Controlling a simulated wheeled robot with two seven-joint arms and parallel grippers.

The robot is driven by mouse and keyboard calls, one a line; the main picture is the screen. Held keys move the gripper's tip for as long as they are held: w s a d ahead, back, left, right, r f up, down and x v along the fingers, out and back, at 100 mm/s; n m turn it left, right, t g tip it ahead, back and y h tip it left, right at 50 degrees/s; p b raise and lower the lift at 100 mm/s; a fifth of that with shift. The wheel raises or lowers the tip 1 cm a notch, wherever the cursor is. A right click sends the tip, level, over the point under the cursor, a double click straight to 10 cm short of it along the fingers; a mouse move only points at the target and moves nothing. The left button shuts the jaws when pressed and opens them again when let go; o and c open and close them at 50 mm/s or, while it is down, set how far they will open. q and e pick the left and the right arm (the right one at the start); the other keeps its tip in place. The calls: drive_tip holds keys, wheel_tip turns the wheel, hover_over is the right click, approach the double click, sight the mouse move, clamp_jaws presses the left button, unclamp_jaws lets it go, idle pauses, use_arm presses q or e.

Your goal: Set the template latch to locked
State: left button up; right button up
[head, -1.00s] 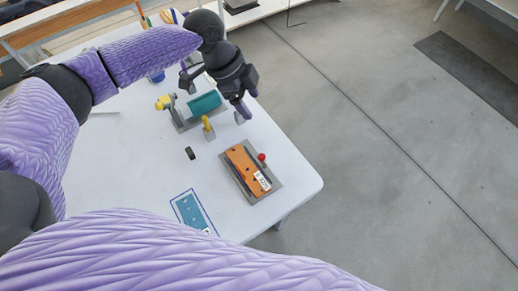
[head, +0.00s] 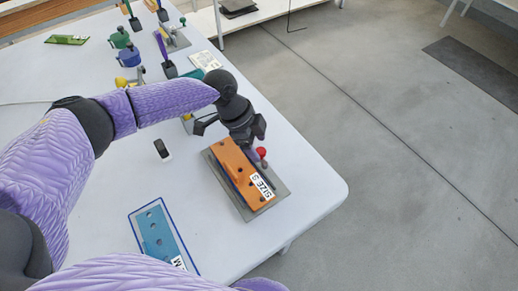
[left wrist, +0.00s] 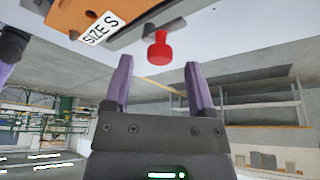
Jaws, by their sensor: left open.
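The orange template (head: 236,163), labelled SIZE S, lies on a grey base plate (head: 277,190) near the table's right edge. A red latch knob (head: 262,151) stands at the template's right side. In the left wrist view, the red knob (left wrist: 159,50) lines up between the purple fingers. The orange template (left wrist: 85,14) shows at upper left there. My left gripper (head: 255,156) is open beside the knob, its fingers spread on either side with no clear contact. Its body partly covers the template's far end. My right gripper is not in view.
A blue template card (head: 160,238) marked M lies nearer on the white table. A small black-and-white item (head: 162,150) lies left of the plate. Green and blue pots (head: 129,57) and tools stand at the back. The table's right edge is close.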

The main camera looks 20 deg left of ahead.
use_arm(q)
drive_tip(key=shift+x, duration=0.75)
clamp_jaws()
drive_tip(key=shift+s+r+n+p, duration=0.2)
drive_tip(key=shift+n+p, duration=0.2)
drive_tip(key=shift+p, duration=0.25)
drive_tip(key=n+t+p, duration=0.1)
drive_tip(key=n+p, duration=0.1)
drive_tip(key=p, duration=0.1)
drive_tip(key=s+n+t+y+p, duration=0.1)
drive_tip(key=n+p, duration=0.2)
drive_tip(key=p, duration=0.1)
drive_tip(key=n+p, duration=0.3)
drive_tip(key=shift+s+r+t+y+p, duration=0.1)
drive_tip(key=shift+s+t+y+p, duration=0.1)
drive_tip(key=shift+t+y+p, duration=0.15)
drive_tip(key=shift+s+n+t+y+p, duration=0.2)
drive_tip(key=shift+n+t+y+p, duration=0.25)
drive_tip(key=shift+n+p, duration=0.9)
drive_tip(key=shift+f+n, duration=0.25)
drive_tip(key=shift+n, duration=0.1)
unclamp_jaws()
